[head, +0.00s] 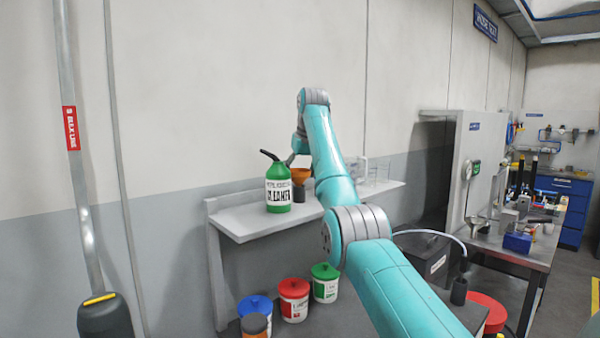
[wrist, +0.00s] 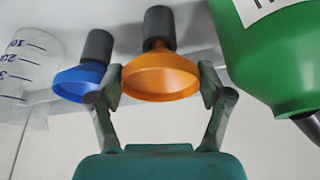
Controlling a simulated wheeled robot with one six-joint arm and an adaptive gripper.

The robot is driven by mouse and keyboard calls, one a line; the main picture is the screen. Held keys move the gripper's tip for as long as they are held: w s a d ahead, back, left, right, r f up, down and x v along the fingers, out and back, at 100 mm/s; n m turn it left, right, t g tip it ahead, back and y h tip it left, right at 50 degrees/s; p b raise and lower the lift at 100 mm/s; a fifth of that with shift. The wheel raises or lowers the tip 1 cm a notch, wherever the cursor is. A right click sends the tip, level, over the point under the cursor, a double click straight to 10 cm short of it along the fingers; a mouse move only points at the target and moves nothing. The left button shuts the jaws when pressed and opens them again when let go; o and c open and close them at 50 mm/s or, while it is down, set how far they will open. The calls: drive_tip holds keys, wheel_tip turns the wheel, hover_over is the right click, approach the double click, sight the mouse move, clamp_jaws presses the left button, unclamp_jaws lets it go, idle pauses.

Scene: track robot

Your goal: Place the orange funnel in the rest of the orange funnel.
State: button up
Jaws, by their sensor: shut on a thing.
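The orange funnel (wrist: 160,78) is between the two fingers of my gripper (wrist: 161,84), which is shut on its wide rim in the wrist view. A dark grey cylinder, the rest (wrist: 159,24), lines up with the funnel's narrow end. In the head view the orange funnel (head: 301,174) shows just above the dark rest (head: 299,194) on the shelf, partly hidden by my arm. My gripper is mostly hidden there.
A blue funnel (wrist: 78,82) sits in a similar dark holder (wrist: 97,46) close beside. A green cleaner bottle (head: 278,190) stands close by on the grey shelf (head: 250,222). A clear graduated beaker (wrist: 28,62) is on the other side. Lidded buckets (head: 293,300) stand below.

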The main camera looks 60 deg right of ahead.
drive_tip(key=shift+f, duration=0.15)
drive_tip(key=o, duration=0.9)
